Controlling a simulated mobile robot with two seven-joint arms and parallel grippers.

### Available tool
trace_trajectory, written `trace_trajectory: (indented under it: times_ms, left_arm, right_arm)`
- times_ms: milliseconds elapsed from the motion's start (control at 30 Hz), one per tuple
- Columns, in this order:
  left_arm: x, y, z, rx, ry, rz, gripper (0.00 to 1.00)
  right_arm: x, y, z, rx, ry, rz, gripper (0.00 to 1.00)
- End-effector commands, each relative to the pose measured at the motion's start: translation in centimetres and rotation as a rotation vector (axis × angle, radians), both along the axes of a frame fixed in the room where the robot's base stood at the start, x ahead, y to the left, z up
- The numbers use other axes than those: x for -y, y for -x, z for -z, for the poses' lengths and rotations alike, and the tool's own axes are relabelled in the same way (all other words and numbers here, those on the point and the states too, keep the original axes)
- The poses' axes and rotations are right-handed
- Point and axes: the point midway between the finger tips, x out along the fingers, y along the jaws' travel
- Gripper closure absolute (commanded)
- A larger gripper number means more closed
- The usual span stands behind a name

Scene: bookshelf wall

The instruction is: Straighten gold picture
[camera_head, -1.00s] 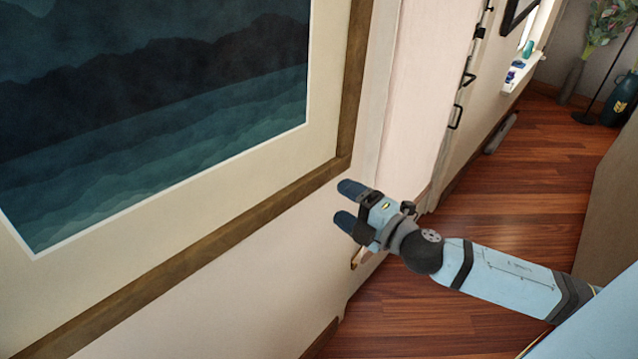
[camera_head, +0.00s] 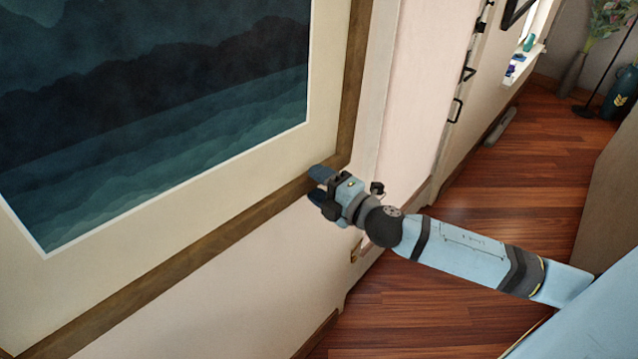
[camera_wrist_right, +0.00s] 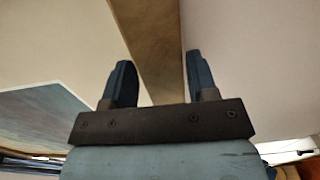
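The gold-brown frame (camera_head: 228,225) of the large picture fills the left of the head view, hung on a pale wall. It holds a cream mat and a dark teal mountain print (camera_head: 160,120). Its lower edge runs from bottom left up to a corner at right. My right gripper (camera_head: 320,184) is at that lower edge, just left of the corner. In the right wrist view, its two dark fingers (camera_wrist_right: 162,85) stand apart, with the frame's strip (camera_wrist_right: 155,45) running between them. Whether they touch the frame is unclear. My left gripper is out of view.
The pale wall (camera_head: 240,290) is bare below the picture. Wooden floor (camera_head: 500,190) runs along it, with a cabinet side (camera_head: 608,200) at right. Black hooks or handles (camera_head: 456,110) stick out from the wall farther back. A teal vase (camera_head: 620,95) stands beyond.

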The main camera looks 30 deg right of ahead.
Motion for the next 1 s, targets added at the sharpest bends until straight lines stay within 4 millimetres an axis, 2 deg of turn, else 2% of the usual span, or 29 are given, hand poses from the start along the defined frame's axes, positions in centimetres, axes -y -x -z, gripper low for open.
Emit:
trace_trajectory:
  times_ms: [33, 200, 367, 500, 633, 767, 1000]
  left_arm:
    - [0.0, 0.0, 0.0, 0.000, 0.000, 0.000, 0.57]
    - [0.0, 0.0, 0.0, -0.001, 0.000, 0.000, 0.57]
    - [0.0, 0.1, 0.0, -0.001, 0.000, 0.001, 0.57]
    - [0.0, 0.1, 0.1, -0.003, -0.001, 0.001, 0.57]
    - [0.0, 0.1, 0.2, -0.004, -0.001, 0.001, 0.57]
    - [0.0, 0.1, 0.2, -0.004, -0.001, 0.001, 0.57]
    - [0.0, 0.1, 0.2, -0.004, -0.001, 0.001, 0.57]
  right_arm:
    - [0.0, 0.0, 0.0, 0.000, 0.000, 0.000, 0.59]
    - [0.0, 0.0, 0.0, 0.000, 0.000, 0.000, 0.95]
    - [1.3, -0.4, -0.2, 0.004, 0.017, 0.001, 0.95]
    - [4.3, -1.4, -0.8, 0.015, 0.055, 0.003, 0.95]
    - [6.3, -2.0, -1.4, 0.024, 0.078, 0.002, 0.95]
    - [7.0, -2.2, -1.6, 0.027, 0.085, 0.000, 0.95]
    - [6.9, -2.2, -1.6, 0.027, 0.085, 0.000, 0.95]
